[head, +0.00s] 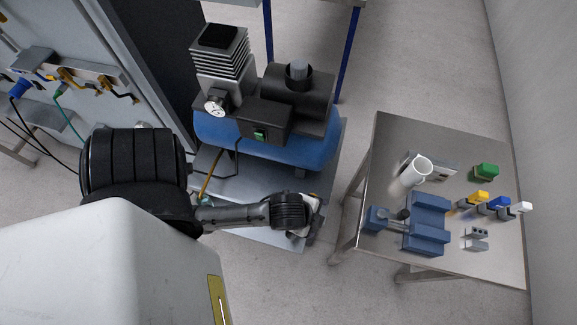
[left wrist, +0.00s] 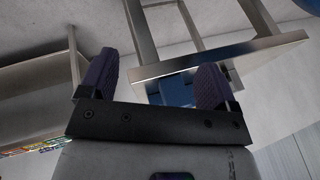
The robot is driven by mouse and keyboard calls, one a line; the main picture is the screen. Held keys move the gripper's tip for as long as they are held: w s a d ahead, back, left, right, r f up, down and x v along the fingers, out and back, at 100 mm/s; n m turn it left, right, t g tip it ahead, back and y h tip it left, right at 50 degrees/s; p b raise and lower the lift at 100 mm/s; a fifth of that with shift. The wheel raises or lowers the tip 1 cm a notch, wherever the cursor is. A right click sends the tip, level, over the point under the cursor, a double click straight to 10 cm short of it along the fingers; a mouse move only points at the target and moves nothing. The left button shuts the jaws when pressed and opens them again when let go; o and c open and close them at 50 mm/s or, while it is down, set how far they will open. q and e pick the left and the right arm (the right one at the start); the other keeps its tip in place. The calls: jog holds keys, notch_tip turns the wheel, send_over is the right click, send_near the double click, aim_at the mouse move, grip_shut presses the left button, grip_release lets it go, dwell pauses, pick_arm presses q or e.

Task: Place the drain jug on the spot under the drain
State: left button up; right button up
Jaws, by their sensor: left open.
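The white jug (head: 415,173) stands on the steel table at the right, near its back left part, and looks upright. A grey fixture lies beside it. The blue-tank compressor (head: 262,140) stands on a grey base plate (head: 252,233) left of the table. Its drain and the spot under it cannot be made out. My left gripper (head: 314,217) is over the front right part of the plate, left of the table and apart from the jug. In the left wrist view my left gripper (left wrist: 152,80) has its two purple fingers wide apart with nothing held. My right gripper is not in view.
The steel table (head: 385,137) also carries a blue vise (head: 428,222), a green block (head: 486,173) and several small coloured pieces. A panel with hoses and fittings (head: 75,80) is at the left. Bare floor (head: 420,60) lies behind the table.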

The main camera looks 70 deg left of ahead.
pick_arm(q)
jog(key=s+n, duration=0.2)
jog(key=s, duration=0.1)
jog(key=s+n+g, duration=0.1)
jog(key=s+n, duration=0.1)
jog(key=n, duration=0.1)
jog(key=shift+s+a+f+n+g+h, duration=0.1)
jog(key=shift+s+f+n+g+h, duration=0.1)
jog(key=shift+s+n+g+h, duration=0.15)
jog(key=shift+o, duration=0.6)
jog(key=shift+s+n, duration=0.55)
jog(key=shift+s, duration=0.05)
